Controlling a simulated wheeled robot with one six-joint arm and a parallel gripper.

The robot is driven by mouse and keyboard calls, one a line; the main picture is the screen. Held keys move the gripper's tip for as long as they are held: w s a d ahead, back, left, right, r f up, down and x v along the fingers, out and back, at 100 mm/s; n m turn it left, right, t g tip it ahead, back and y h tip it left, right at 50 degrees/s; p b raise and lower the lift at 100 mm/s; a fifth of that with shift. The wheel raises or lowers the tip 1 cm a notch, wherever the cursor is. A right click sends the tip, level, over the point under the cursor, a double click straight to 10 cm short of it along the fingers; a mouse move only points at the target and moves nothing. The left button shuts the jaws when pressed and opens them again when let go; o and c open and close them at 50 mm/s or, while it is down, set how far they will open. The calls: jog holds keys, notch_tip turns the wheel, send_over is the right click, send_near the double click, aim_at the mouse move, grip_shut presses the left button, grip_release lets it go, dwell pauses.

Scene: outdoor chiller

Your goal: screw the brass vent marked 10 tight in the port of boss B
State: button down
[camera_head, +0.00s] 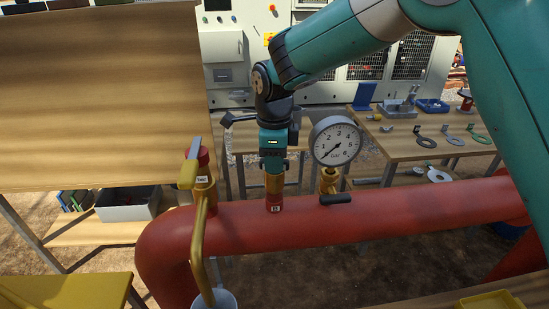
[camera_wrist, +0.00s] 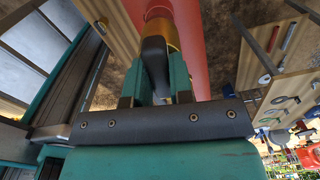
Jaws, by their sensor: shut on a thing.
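The brass vent (camera_head: 274,184) stands upright on the red pipe, at the port of boss B (camera_head: 275,203), which carries a small white label. My gripper (camera_head: 273,165) points down from above and is shut on the vent's upper part. In the wrist view the gripper's fingers (camera_wrist: 154,97) close around a dark upright part, with the brass of the vent (camera_wrist: 173,38) beyond it and the red boss (camera_wrist: 158,13) behind. The number on the vent is not readable. The threads and the seat in the port are hidden.
A pressure gauge (camera_head: 336,142) with a black-handled valve (camera_head: 337,199) stands close right of the vent. The red pipe (camera_head: 400,226) runs below. A wooden table (camera_head: 400,147) with tools lies behind right.

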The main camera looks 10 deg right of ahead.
jog(key=c, duration=0.9)
grip_release()
jog(key=shift+o, duration=0.3)
jog(key=shift+f, duration=0.1)
